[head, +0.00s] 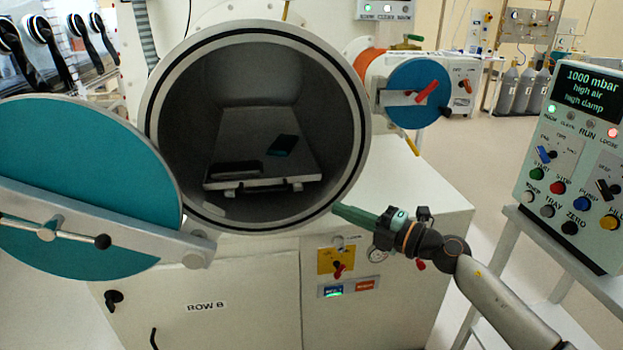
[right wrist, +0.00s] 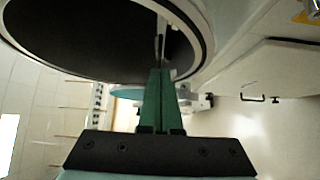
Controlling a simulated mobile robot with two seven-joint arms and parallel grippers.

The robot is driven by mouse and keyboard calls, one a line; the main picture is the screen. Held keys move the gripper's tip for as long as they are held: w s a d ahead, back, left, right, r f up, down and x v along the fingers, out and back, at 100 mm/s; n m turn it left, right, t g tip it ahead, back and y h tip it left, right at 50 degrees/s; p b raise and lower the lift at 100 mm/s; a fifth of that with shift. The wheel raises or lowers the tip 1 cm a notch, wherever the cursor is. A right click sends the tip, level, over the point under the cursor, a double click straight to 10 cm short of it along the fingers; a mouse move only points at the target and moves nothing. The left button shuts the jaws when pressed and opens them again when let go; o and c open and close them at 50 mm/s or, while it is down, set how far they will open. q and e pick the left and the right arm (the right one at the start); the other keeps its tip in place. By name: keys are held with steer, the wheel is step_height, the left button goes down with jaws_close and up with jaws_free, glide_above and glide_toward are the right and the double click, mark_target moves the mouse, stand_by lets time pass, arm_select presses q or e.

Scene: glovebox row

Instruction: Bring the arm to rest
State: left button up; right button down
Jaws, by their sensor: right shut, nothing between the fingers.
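My right gripper (head: 338,210) has green fingers and is shut and empty. In the head view it points left, its fingertips by the lower right rim of the big round chamber (head: 359,150). I cannot tell whether it touches the rim. In the right wrist view the closed fingers (right wrist: 158,80) stand before the dark chamber mouth (right wrist: 90,35). My left gripper is not in view.
The teal round door (head: 70,150) hangs open at the left with a handle bar across it. Inside the chamber a tray (head: 290,135) carries dark flat items. A control panel (head: 575,150) stands at the right. A smaller blue port (head: 415,80) sits right of the chamber.

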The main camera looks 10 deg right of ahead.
arm_select(q)
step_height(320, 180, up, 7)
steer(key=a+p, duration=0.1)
steer(key=p, duration=0.6)
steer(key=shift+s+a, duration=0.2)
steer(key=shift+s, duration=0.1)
arm_select(e)
steer(key=s+f+m+g+h, duration=0.1)
steer(key=s+f+m+h, duration=0.4)
steer(key=s+f+m, duration=0.7)
steer(key=s+f+m+g+h, duration=0.2)
steer(key=s+f+m+h, duration=0.3)
steer(key=s+f+m, duration=0.7)
steer(key=s+f, duration=0.3)
steer(key=s, duration=0.5)
steer(key=shift+m+g+h, duration=0.3)
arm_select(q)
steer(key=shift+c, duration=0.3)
